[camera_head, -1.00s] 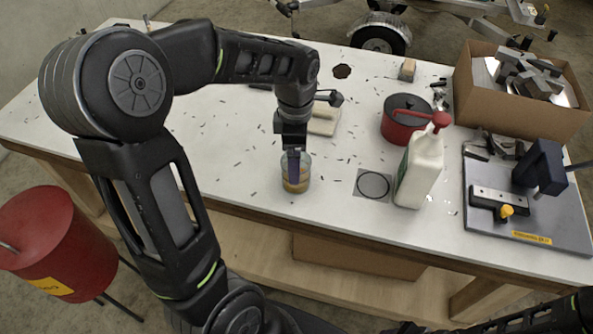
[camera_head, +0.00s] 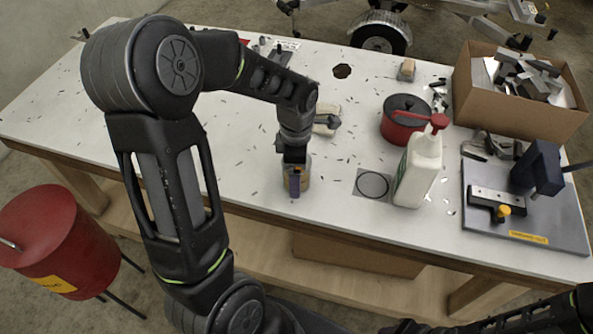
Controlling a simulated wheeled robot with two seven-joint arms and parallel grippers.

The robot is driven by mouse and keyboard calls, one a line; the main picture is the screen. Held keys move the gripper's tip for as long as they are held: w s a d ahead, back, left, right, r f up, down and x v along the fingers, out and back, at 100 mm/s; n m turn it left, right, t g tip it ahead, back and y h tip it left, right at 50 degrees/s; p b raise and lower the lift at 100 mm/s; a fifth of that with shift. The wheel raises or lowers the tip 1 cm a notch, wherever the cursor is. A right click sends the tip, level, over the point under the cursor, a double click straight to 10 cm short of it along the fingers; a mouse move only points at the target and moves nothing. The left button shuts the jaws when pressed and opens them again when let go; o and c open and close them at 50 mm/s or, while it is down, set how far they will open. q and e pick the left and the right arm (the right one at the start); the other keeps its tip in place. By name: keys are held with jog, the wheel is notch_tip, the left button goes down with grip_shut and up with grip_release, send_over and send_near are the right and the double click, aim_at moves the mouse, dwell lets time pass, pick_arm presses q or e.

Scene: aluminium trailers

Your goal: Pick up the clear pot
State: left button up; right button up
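The clear pot (camera_head: 307,178) stands near the front edge of the white table, with something amber-brown in it. It is partly hidden by my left gripper (camera_head: 294,184). The gripper points down at the pot, with a purplish finger in front of its near side. The other finger is hidden, so I cannot tell whether the gripper is open or closed on the pot. My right arm shows only at the bottom right; its gripper is not in view.
Right of the pot are a square plate with a ring (camera_head: 358,190), a white pump bottle (camera_head: 416,172) and a red pot with dark lid (camera_head: 391,130). Farther right are a grey fixture board (camera_head: 480,222) and a cardboard box (camera_head: 500,112). A red drum (camera_head: 50,235) stands at left.

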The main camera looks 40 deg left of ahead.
dwell(0.4)
pick_arm(q)
jog(key=c, duration=1.6)
jog(key=shift+r, duration=0.1)
notch_tip(320, 180, up, 10)
jog(key=shift+f+b, duration=0.1)
jog(key=shift+b, duration=0.5)
